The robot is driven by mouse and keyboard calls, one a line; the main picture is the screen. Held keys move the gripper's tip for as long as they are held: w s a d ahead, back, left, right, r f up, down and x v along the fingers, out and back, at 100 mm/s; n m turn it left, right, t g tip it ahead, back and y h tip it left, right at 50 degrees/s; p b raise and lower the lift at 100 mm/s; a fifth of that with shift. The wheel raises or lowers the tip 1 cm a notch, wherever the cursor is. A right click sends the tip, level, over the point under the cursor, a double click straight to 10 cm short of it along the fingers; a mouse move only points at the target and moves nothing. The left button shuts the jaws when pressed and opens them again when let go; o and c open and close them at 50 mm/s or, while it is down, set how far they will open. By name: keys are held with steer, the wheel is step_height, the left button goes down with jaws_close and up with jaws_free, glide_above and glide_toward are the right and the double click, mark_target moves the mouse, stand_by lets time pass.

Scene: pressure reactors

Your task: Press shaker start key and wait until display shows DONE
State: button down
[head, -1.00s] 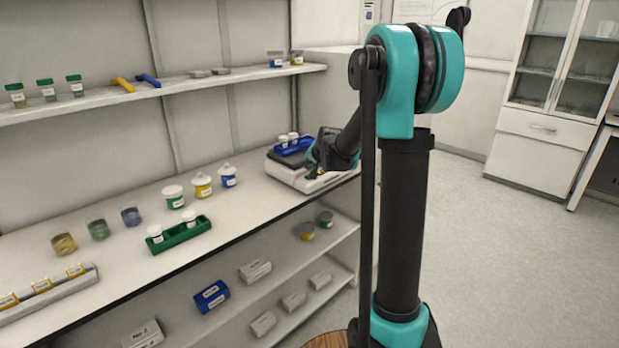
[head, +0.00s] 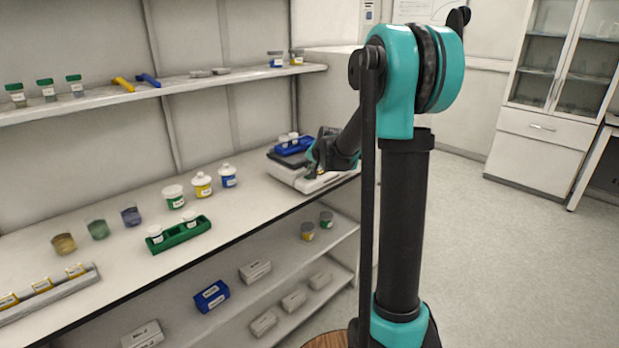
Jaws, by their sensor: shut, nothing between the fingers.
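The shaker (head: 292,173) is a low white and grey device at the right end of the bench. A blue rack (head: 290,147) with white-capped vessels sits on top of it. My gripper (head: 314,174) is at the front right part of the shaker, pointing down, close to its top face. It is shut and empty. I cannot tell whether the fingertips touch the shaker. The start key and the display are hidden by my gripper or too small to read.
A green rack (head: 180,234) with two white-capped vessels stands mid-bench. Capped jars (head: 202,185) and open coloured cups (head: 97,229) stand around it. A shelf (head: 180,90) runs above. The lower shelf holds boxes (head: 255,271). The floor at right is clear.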

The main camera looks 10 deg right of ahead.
stand_by(0.4)
steer(key=shift+f, duration=0.4)
